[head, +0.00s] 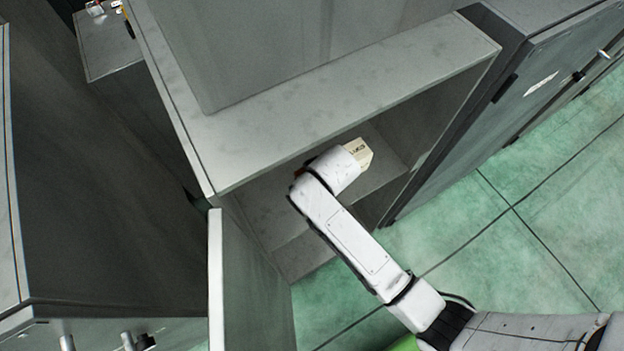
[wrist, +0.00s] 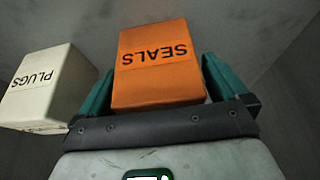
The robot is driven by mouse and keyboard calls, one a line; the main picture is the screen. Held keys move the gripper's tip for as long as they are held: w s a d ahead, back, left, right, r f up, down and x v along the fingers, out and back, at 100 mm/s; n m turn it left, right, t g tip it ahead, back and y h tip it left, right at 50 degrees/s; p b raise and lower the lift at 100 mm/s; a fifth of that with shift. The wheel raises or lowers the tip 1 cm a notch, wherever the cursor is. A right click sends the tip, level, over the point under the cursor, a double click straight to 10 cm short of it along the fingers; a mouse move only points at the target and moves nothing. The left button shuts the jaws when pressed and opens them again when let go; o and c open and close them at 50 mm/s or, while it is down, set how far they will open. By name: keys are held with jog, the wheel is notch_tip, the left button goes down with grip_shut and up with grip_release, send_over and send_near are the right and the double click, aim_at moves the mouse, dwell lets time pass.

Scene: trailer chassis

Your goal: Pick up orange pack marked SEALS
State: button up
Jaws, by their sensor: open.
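The orange pack marked SEALS (wrist: 157,68) stands in the wrist view between the two green fingers of my gripper (wrist: 158,92). Its lettering appears upside down. The fingers are open, one on each side of the pack; a narrow gap shows at the right finger, and I cannot tell whether the left one touches. In the head view my arm reaches into an open grey cabinet, and my wrist hides the fingers and nearly all of the orange pack.
A cream pack marked PLUGS (wrist: 45,90) stands just left of the left finger; a cream box also shows beyond my wrist in the head view (head: 359,152). The cabinet (head: 330,104) has a top panel close above my arm. Its open door (head: 245,290) stands left of my arm.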

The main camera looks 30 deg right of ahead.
jog(key=shift+f, duration=0.2)
jog(key=c, duration=1.1)
